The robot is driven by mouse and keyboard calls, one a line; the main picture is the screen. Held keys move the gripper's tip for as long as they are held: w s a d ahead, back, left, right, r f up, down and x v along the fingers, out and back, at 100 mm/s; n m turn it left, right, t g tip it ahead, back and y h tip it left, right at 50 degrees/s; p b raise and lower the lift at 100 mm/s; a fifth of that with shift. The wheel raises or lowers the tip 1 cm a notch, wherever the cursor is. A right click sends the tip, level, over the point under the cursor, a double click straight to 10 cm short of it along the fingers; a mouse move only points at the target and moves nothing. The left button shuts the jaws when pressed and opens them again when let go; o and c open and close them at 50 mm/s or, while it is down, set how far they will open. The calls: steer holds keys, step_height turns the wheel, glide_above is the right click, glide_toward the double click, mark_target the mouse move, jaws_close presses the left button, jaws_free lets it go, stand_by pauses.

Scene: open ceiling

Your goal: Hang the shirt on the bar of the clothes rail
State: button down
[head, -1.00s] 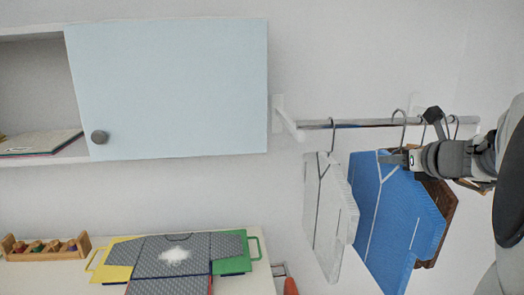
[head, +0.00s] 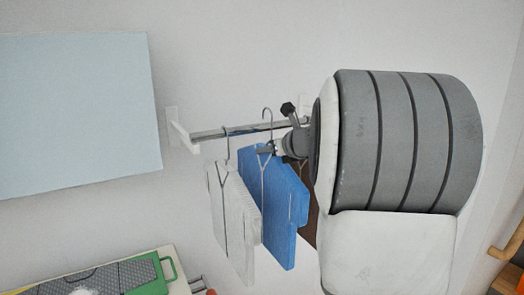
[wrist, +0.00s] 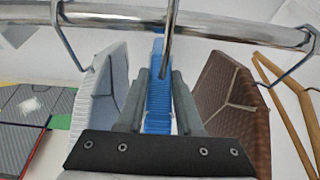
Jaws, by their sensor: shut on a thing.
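The blue shirt (head: 284,215) hangs below a wire hanger, between a white shirt (head: 240,225) and a brown shirt (wrist: 230,105). My gripper (head: 266,149) is shut on its hanger, just below the hook (head: 265,118). In the wrist view, my gripper (wrist: 164,75) has a finger on each side of the hanger, with the blue shirt (wrist: 158,100) beyond. The hook reaches above the level of the bar (head: 225,133) and crosses it in both views. I cannot tell whether it rests on the bar. My arm hides the bar's right part.
The white and brown shirts hang close on either side.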

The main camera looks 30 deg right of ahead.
mark_target(262, 144)
steer(key=shift+w+d+p, duration=0.1)
steer(key=shift+w+p, duration=0.4)
steer(key=shift+w, duration=1.6)
steer(key=shift+s+f+b, duration=0.1)
steer(key=shift+f+b, duration=1.8)
steer(key=shift+f, duration=0.1)
steer(key=shift+c, duration=2.4)
jaws_free()
